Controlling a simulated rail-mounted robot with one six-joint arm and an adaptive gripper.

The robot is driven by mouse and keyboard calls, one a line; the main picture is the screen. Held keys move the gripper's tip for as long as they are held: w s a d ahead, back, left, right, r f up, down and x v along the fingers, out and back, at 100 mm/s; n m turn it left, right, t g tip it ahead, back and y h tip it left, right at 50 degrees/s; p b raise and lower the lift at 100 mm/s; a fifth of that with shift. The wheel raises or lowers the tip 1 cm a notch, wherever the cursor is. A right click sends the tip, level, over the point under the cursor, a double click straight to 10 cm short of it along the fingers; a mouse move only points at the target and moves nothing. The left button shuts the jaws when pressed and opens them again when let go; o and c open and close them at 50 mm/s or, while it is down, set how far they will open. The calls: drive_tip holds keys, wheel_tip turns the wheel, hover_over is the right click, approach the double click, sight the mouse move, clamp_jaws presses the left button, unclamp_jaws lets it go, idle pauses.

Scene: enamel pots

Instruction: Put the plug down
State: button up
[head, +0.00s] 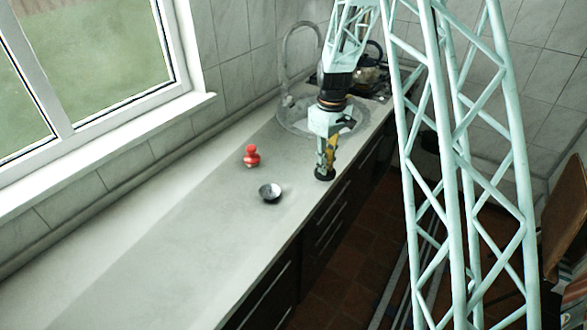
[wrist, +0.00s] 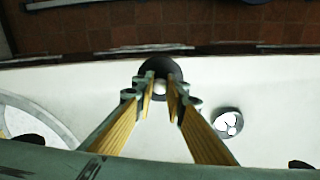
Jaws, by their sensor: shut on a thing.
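The plug (wrist: 160,68) is a dark round disc with a pale knob in the middle. In the wrist view it sits between the fingertips of my gripper (wrist: 161,92), which is shut on it. In the head view the plug (head: 325,175) is a dark disc under the fingers of my gripper (head: 326,162), close to the counter's front edge. The disc looks level and low at the worktop. I cannot tell whether it touches the surface. The fingers hide part of the knob.
The pale counter (head: 190,240) is clear to the left. A red lidded pot (head: 251,157) and a small dark bowl with a light inside (head: 270,193) stand left of my gripper. The sink (head: 295,122) with its tap (head: 284,62) and a kettle (head: 370,68) are behind.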

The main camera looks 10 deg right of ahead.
drive_tip(key=n, duration=0.1)
drive_tip(key=d+n, duration=0.1)
drive_tip(key=n, duration=0.1)
drive_tip(key=n+p, duration=0.1)
drive_tip(key=shift+w+d+r+n, duration=0.15)
drive_tip(key=shift+d+r+n, duration=0.05)
drive_tip(key=shift+d+n, duration=0.1)
drive_tip(key=n, duration=0.2)
drive_tip(key=d+n+p, duration=0.1)
drive_tip(key=n, duration=0.1)
drive_tip(key=shift+w+d+n, duration=0.1)
drive_tip(key=shift+d+n, duration=0.05)
drive_tip(key=shift+n, duration=0.15)
drive_tip(key=w+a, duration=0.3)
drive_tip(key=w+a+f, duration=0.1)
drive_tip(key=w+a, duration=0.2)
drive_tip(key=a, duration=0.1)
drive_tip(key=w+a, duration=0.4)
drive_tip(key=shift+a+f, duration=0.15)
drive_tip(key=shift+w, duration=0.1)
idle(0.3)
drive_tip(key=shift+w+a, duration=0.1)
drive_tip(key=shift+a, duration=0.05)
drive_tip(key=shift+w+a+f, duration=0.15)
drive_tip(key=shift+a, duration=0.05)
drive_tip(key=shift+f, duration=1.65)
